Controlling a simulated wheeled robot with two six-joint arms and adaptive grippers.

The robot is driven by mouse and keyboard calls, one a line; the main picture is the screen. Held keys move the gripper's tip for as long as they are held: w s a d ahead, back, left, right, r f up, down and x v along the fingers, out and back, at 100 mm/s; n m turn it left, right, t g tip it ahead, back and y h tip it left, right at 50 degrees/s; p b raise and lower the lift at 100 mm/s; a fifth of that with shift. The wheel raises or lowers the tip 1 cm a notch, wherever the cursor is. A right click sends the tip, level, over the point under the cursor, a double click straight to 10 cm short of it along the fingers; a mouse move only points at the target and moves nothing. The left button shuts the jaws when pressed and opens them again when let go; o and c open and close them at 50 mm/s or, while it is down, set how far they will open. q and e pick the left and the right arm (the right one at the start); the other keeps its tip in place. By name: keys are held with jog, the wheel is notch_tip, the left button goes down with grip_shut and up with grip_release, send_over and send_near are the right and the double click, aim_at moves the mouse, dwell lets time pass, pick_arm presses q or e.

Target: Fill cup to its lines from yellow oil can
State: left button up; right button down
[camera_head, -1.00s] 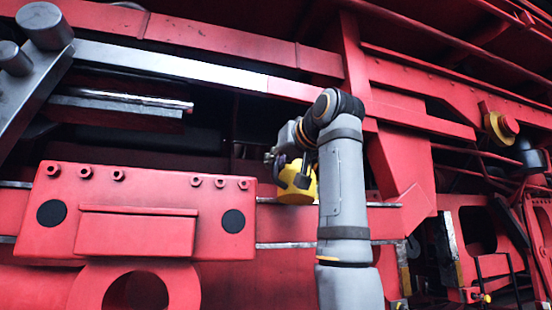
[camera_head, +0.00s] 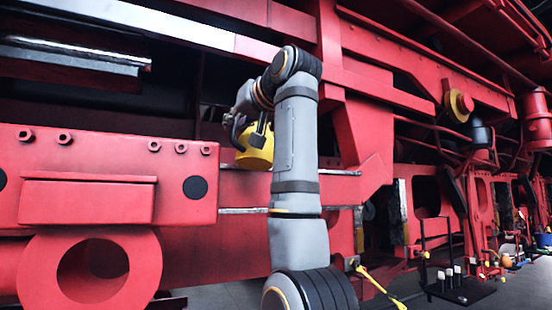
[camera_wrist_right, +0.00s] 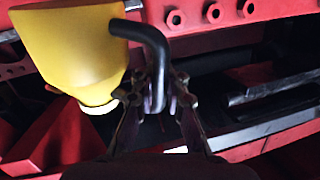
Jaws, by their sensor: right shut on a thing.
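The yellow oil can (camera_head: 256,152) hangs at the end of my right arm in the head view, in front of the red frame. My right gripper (camera_head: 238,125) is shut on the can's black handle. In the right wrist view, the fingers of my right gripper (camera_wrist_right: 158,90) close around the bent black handle (camera_wrist_right: 152,38). The yellow body of the oil can (camera_wrist_right: 75,48) lies to the left, with a pale end at its lower edge. I cannot make out the cup. My left gripper is not in view.
A red panel with bolts (camera_head: 110,180) stands left of the can. A red beam (camera_head: 385,78) runs above right. On the floor at the right are a black stand with upright rods (camera_head: 465,291) and a yellow-handled tool (camera_head: 380,287). Several small objects lie farther right.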

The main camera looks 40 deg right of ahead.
jog(key=w+a, duration=0.1)
jog(key=w+a+p, duration=0.1)
jog(key=w, duration=0.1)
jog(key=shift+w+f, duration=0.1)
jog(key=shift+w, duration=0.1)
dwell(0.4)
jog(key=shift+p, duration=0.3)
jog(key=shift+s+r+m+p, duration=0.35)
jog(key=shift+r+m+p, duration=0.05)
jog(key=shift+r+p, duration=0.4)
jog(key=shift+w+r+p, duration=0.1)
jog(key=shift+r+p, duration=0.5)
jog(key=shift+p, duration=0.2)
